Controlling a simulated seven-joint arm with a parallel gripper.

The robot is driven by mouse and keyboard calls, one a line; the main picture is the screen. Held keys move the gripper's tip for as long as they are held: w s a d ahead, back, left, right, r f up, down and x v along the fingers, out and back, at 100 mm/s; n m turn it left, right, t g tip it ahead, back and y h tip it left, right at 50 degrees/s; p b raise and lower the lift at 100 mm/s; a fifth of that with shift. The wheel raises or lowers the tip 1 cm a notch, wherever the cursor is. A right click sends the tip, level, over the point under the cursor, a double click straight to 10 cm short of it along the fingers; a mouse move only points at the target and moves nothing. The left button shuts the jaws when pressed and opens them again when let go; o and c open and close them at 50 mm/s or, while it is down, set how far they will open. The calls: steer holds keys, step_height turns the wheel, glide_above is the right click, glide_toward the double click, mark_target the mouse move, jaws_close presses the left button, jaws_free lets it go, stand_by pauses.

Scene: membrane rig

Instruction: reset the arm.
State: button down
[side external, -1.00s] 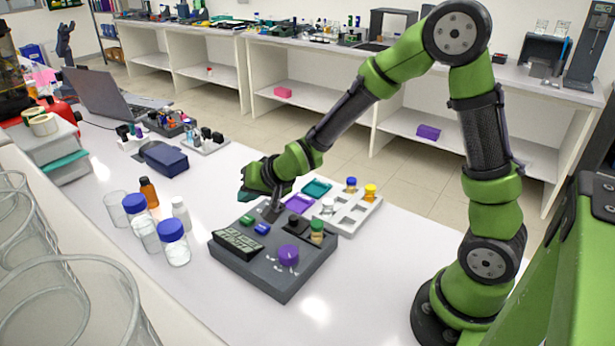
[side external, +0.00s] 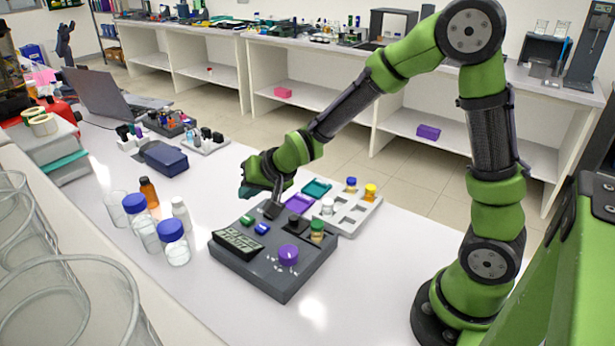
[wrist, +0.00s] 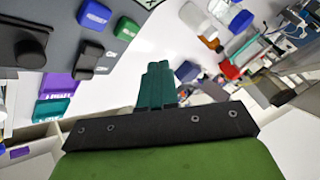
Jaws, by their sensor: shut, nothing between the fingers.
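My green arm reaches from the right over the bench. My gripper (side external: 255,192) is shut and empty, a little above the far left edge of the dark grey membrane rig (side external: 270,275). Its teal fingers (wrist: 159,84) lie together in the wrist view. The rig carries a purple knob (side external: 288,254), a blue button (side external: 262,228), a green button (side external: 247,220), a dark display panel (side external: 237,241) and a black block (side external: 294,224). A vial with a green cap (side external: 317,226) stands at its right side. In the wrist view the blue button (wrist: 95,14) and green button (wrist: 127,28) show at the top.
A white tray (side external: 356,217) with blue- and yellow-capped vials stands behind the rig, beside purple (side external: 300,203) and teal (side external: 317,188) trays. Blue-capped jars (side external: 172,241) and a brown bottle (side external: 149,191) stand left. The front bench right of the rig is clear.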

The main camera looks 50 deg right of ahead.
steer(key=shift+s+f+n+g, duration=0.15)
steer(key=shift+s+f+g, duration=0.15)
steer(key=shift+s, duration=0.2)
steer(key=shift+s+f+n+g, duration=0.15)
steer(key=shift+s+f+g, duration=0.1)
steer(key=shift+s, duration=0.25)
steer(key=s+r+n, duration=0.1)
steer(key=s+r, duration=0.6)
steer(key=s, duration=0.3)
steer(key=s+d+r+n+y, duration=0.1)
steer(key=s+r+n, duration=0.1)
steer(key=s+r, duration=0.4)
steer(key=shift+s+d+r, duration=0.3)
steer(key=shift+s+r, duration=0.1)
steer(key=shift+s, duration=2.15)
steer(key=shift+g, duration=0.25)
